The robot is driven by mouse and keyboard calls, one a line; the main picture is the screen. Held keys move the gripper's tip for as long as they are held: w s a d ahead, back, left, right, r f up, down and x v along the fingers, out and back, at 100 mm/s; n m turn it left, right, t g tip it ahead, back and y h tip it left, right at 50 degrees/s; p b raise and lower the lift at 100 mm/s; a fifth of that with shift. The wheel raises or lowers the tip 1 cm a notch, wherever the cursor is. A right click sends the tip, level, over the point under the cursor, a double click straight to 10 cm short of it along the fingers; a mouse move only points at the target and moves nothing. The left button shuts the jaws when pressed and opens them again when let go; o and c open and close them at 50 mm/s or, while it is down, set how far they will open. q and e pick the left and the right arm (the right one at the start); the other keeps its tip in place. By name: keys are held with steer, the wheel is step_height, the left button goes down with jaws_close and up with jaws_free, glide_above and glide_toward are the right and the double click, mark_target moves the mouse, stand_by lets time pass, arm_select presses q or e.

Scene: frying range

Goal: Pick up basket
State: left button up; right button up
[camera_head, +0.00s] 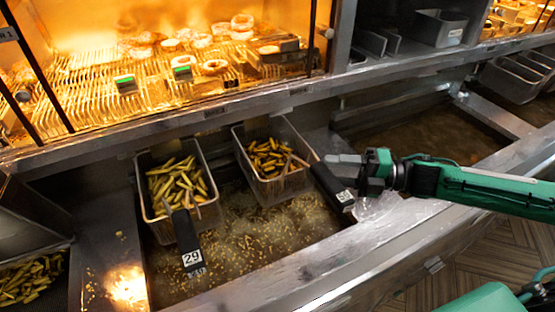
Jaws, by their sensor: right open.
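Two wire frying baskets filled with fries hang at the fryer vat in the head view. The left basket (147,207) has a black handle (189,243) with a tag reading 29. The right basket (243,160) has a black handle (333,187) with a light tag, pointing toward the front right. My right gripper (338,166) reaches in from the right and is open. Its fingers are over or beside the right basket's handle; I cannot tell whether they touch it. My left gripper is not in view.
Bubbling oil (255,235) with floating bits surrounds the baskets. A steel front ledge (300,275) runs along the fryer. A second oil vat (420,135) without baskets lies to the right. A lit shelf with donuts (214,66) is behind. Loose fries (32,278) lie at the left.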

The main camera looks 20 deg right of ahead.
mark_target(314, 168)
steer(key=a+p, duration=0.1)
steer(key=w+a+p, duration=0.1)
steer(key=a+r+p, duration=0.1)
steer(key=shift+w+a, duration=0.15)
steer(key=shift+a, duration=0.2)
steer(key=shift+w+a+f, duration=0.15)
steer(key=shift+w+a, duration=0.05)
steer(key=shift+a, duration=0.25)
steer(key=shift+c, duration=0.5)
jaws_close()
